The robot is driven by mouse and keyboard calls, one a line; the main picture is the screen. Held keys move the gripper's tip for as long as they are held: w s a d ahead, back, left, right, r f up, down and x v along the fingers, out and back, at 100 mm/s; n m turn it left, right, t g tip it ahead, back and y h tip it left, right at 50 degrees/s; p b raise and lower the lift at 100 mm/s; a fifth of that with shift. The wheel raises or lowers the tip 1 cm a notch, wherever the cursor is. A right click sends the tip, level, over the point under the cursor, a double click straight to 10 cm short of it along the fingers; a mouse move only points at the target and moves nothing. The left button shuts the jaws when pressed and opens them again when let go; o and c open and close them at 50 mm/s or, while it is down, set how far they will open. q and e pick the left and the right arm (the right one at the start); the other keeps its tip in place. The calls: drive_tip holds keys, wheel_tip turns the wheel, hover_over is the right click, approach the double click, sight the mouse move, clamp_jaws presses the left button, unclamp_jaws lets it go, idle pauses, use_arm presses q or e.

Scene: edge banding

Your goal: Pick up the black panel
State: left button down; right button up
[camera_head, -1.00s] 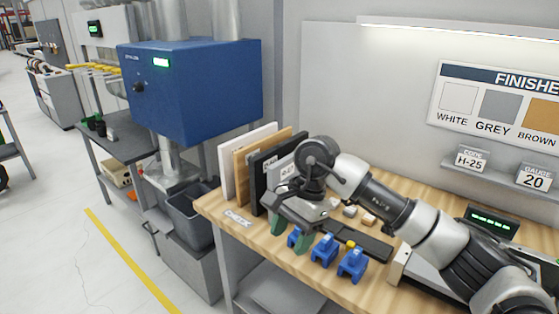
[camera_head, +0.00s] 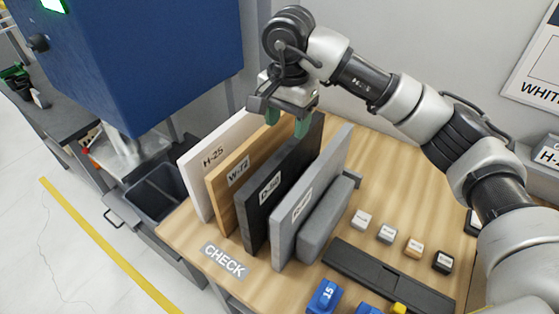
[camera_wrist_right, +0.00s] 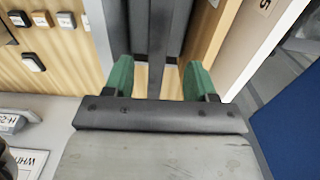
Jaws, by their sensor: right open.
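The black panel (camera_head: 262,208) stands upright on edge in a row on the wooden bench, between a wood-coloured panel (camera_head: 228,190) and a grey panel (camera_head: 292,225). It has a white label on its face. My right gripper (camera_head: 287,123) is above the panel's rear upper part, open, with its green fingers pointing down. In the right wrist view the open fingers (camera_wrist_right: 158,80) are on either side of dark upright panel edges (camera_wrist_right: 152,35). I cannot tell whether they touch. My left gripper is not in view.
A white panel (camera_head: 203,170) stands at the row's left end. A thick grey block (camera_head: 326,220) is right of the row. Several small labelled blocks (camera_head: 387,232), a dark tray (camera_head: 375,275) and blue items (camera_head: 324,296) lie to the right. A blue machine (camera_head: 150,60) is at left.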

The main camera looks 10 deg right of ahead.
sight(286, 149)
drive_tip(key=f, duration=0.2)
drive_tip(key=s+f+p, duration=0.1)
drive_tip(key=f, duration=0.1)
drive_tip(key=shift+s+f, duration=0.15)
drive_tip(key=shift+s, duration=0.05)
drive_tip(key=shift+w+f, duration=0.2)
drive_tip(key=shift+f, duration=0.1)
drive_tip(key=shift+w+a+f+p, duration=0.1)
drive_tip(key=shift+w+f+p, duration=0.15)
drive_tip(key=shift+f+p, duration=0.8)
wheel_tip(286, 149, down, 2)
drive_tip(key=shift+f+p, duration=0.1)
drive_tip(key=shift+p, duration=0.5)
drive_tip(key=shift+f, duration=0.45)
drive_tip(key=c, duration=0.9)
clamp_jaws()
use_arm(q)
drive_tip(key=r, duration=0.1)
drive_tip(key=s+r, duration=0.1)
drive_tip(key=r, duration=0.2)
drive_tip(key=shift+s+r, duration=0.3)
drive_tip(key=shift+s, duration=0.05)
